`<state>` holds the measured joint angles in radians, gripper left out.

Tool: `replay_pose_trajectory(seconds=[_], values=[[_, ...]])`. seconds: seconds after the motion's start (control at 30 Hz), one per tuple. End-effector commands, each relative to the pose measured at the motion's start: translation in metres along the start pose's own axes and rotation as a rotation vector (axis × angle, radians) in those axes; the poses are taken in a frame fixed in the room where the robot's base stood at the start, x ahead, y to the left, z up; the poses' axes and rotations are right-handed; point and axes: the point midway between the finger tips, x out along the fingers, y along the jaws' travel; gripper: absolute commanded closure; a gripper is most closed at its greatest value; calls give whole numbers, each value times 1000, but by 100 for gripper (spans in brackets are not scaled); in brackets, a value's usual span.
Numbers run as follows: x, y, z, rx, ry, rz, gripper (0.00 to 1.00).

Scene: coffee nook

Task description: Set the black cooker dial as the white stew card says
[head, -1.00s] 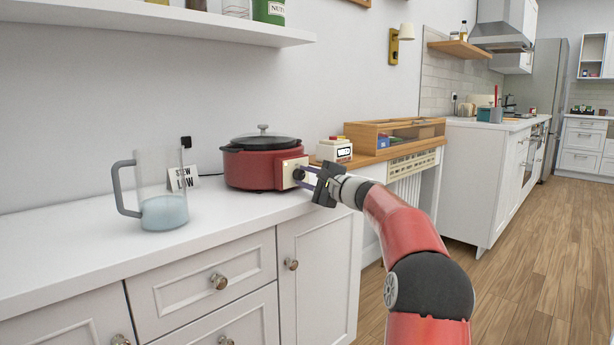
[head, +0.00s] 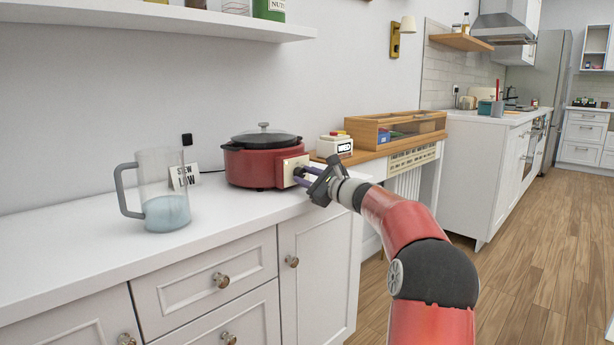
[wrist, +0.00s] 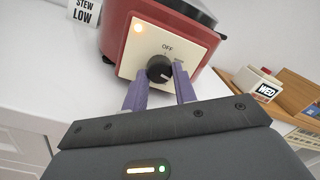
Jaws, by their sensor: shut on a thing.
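The red cooker (head: 250,165) with a dark lid stands on the white counter. Its cream panel (wrist: 146,45) carries the black dial (wrist: 158,67), an "OFF" mark above the dial and a lit orange lamp. A white mark on the dial points toward the lower right in the wrist view. My gripper (wrist: 160,80) is shut on the dial, with one purple finger on each side. In the head view my gripper (head: 300,175) hides most of the dial. The white stew card (head: 186,177) reads "STEW LOW"; it also shows in the wrist view (wrist: 84,11). Other dial markings are not readable.
A glass jug (head: 163,190) of bluish liquid stands left of the cooker, partly in front of the card. A small device (head: 335,145) reading "WED" and a wooden glass-topped case (head: 395,130) are to the right. The front counter (head: 100,245) is clear.

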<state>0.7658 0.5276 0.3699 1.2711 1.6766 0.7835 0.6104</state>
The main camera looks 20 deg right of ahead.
Motion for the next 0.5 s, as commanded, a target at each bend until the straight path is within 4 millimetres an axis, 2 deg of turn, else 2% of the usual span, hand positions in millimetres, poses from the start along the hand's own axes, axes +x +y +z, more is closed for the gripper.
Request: replay_pose_trajectory(seconds=[0.4, 0.43, 0.5], values=[[0, 1, -3, 6, 4, 1, 95], [0, 1, -3, 6, 4, 1, 69], [0, 1, -2, 6, 4, 1, 59]])
